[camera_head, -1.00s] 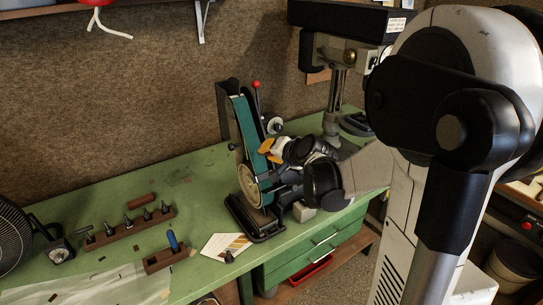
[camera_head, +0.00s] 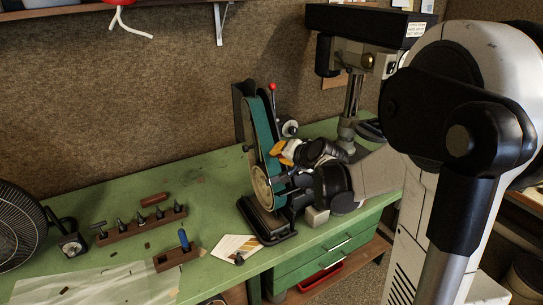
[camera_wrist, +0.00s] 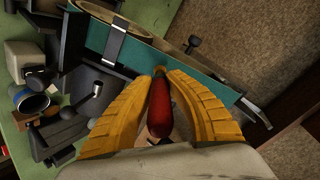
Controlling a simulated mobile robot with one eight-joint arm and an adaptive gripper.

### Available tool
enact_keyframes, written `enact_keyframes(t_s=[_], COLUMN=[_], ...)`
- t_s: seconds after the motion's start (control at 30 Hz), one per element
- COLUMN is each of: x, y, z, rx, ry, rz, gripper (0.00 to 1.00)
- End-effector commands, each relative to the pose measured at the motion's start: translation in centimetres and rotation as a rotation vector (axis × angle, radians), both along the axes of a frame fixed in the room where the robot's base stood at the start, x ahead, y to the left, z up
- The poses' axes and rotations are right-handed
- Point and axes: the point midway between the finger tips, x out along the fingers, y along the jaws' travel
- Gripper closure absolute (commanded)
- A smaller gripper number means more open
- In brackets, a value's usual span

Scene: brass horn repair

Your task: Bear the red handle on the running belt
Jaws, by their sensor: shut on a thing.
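The belt grinder has an upright green belt (camera_head: 264,130) on a black base (camera_head: 267,222); it also shows in the wrist view (camera_wrist: 170,65). My gripper (camera_head: 279,151) is at the right side of the belt, and its yellow fingers show in the wrist view (camera_wrist: 160,88). They are shut on a dark red handle (camera_wrist: 160,112). The handle's far end is at the belt's edge, and I cannot tell whether it touches. In the head view the handle is hidden by the fingers. Whether the belt runs cannot be told.
A red-knobbed lever (camera_head: 272,87) rises beside the belt. A drill press (camera_head: 350,95) stands behind right. On the green bench (camera_head: 215,195) lie a tool rack (camera_head: 145,225), a reddish-brown piece (camera_head: 154,199), a wooden block (camera_head: 172,260) and a card (camera_head: 236,247). A fan (camera_head: 20,230) stands left.

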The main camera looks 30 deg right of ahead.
Motion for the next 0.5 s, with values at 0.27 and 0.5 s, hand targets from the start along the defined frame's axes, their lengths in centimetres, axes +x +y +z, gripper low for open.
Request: enact_keyframes(t_s=[0.27, 0.5], x=[0.38, 0.7], y=[0.01, 0.02], z=[-0.26, -0.46], rx=[0.0, 0.0], ry=[0.0, 0.0], rz=[0.0, 0.0], gripper=[1.0, 1.0])
